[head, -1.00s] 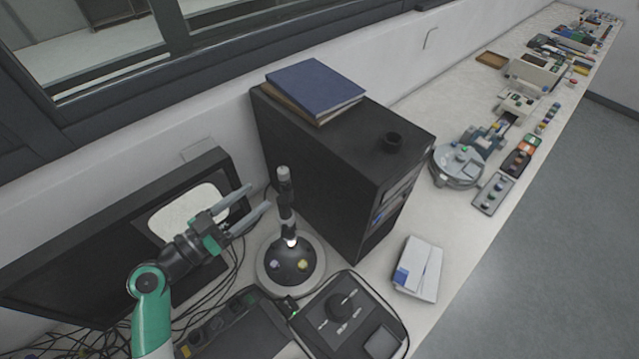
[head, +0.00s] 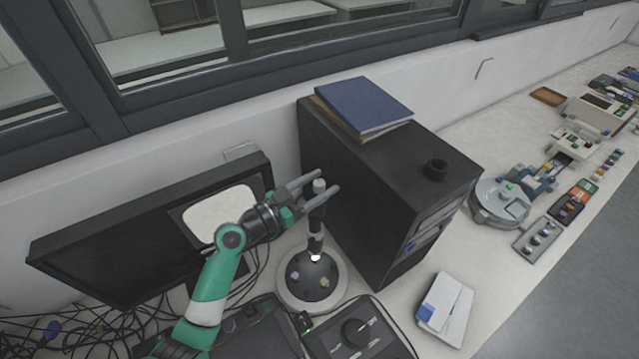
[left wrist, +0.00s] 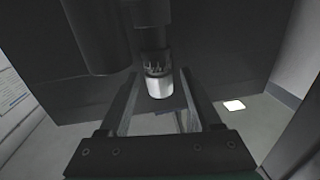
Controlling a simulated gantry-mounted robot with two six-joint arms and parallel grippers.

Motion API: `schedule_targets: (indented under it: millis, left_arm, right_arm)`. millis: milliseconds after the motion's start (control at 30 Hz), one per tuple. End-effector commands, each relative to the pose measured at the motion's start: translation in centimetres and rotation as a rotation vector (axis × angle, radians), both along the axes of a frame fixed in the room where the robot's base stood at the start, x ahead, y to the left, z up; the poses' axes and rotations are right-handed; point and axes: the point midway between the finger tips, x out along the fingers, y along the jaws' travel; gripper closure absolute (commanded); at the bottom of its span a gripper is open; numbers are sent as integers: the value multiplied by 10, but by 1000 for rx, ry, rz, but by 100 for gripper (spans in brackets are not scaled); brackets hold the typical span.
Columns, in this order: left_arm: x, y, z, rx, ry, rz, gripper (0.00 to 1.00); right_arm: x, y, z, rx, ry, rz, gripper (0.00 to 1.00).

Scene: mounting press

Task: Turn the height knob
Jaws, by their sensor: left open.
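The press-like device has a round pale base with a dark dome (head: 311,277) and an upright dark post (head: 315,236). A light grey knob (head: 319,186) tops the post. In the left wrist view the pale knob end (left wrist: 159,86) shows with a dark ribbed part beside it. My left gripper (head: 326,182) is open at the height of the post's top, with one finger on each side of the knob in the head view. In the left wrist view the knob appears between the fingers; I cannot tell whether they touch it. My right gripper is not in view.
A black computer tower (head: 376,190) with a blue book (head: 364,104) stands close behind the post. A monitor (head: 110,255) is at the left. A dark control box (head: 358,335) and a white box (head: 445,308) are in front. Cables lie at the lower left.

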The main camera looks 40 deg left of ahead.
Motion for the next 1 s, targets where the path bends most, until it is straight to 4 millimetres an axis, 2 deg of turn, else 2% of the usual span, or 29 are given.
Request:
schedule_targets:
  millis: [233,600,833,1000]
  left_arm:
    - [1,0,0,1,0,0,35]
    - [1,0,0,1,0,0,100]
    - [1,0,1,0,3,17,100]
    - [2,-1,6,-2,10,137,100]
  right_arm:
    - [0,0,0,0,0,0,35]
    - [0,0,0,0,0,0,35]
    - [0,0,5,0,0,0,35]
    - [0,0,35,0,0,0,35]
